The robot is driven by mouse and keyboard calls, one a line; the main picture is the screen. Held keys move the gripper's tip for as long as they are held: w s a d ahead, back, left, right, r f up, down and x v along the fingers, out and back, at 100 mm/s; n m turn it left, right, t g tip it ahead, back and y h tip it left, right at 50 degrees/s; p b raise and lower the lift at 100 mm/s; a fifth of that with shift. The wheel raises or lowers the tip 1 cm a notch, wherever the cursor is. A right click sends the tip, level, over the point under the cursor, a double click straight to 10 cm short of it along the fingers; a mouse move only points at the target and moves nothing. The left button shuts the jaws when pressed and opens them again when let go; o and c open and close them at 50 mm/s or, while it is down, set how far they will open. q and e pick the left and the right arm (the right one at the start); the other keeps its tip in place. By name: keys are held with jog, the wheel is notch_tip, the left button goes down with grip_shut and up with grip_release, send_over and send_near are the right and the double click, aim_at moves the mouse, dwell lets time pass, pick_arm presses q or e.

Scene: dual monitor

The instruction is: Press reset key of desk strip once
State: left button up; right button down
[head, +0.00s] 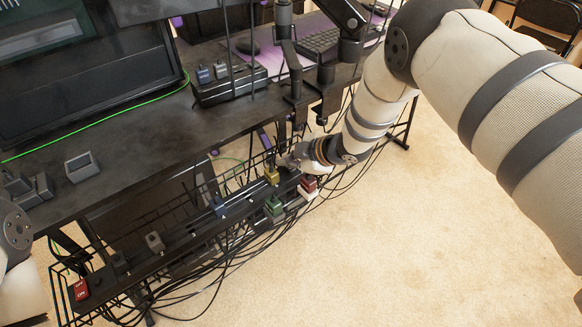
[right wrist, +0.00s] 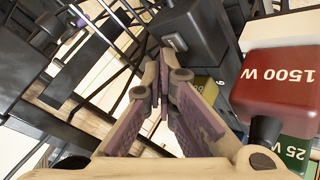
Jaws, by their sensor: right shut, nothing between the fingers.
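A long black power strip (head: 190,240) runs in the wire tray under the desk, with a red OFF/ON rocker switch (head: 81,290) at its left end. My right gripper (head: 285,160) is at the strip's far right end, beside a yellow plug (head: 271,176). In the right wrist view its fingers (right wrist: 163,80) are shut and empty, tips close to a dark block (right wrist: 195,35) with a small grey key (right wrist: 174,43) on its face. I cannot tell whether the tips touch the block. No label on the key is readable. My left gripper is out of view.
A red plug (right wrist: 285,80) marked 1500 W and a green plug (right wrist: 295,150) marked 25 W stand right of the fingers. Wire tray bars and loose cables (head: 240,240) crowd the area. The desk (head: 130,150) overhangs the tray. A black box (head: 230,90) with plugs sits on it.

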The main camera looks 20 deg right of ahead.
aim_at(290, 171)
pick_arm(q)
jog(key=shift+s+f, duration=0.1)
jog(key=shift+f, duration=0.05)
pick_arm(e)
jog(key=shift+f, duration=0.4)
dwell(0.4)
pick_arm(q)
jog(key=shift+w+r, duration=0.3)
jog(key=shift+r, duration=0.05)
pick_arm(e)
jog(key=shift+r, duration=0.8)
jog(key=shift+r, duration=0.1)
jog(key=shift+r+p, duration=1.15)
jog(key=shift+r, duration=1.4)
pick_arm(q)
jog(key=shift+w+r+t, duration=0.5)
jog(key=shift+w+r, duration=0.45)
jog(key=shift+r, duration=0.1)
pick_arm(e)
jog(key=shift+f, duration=0.15)
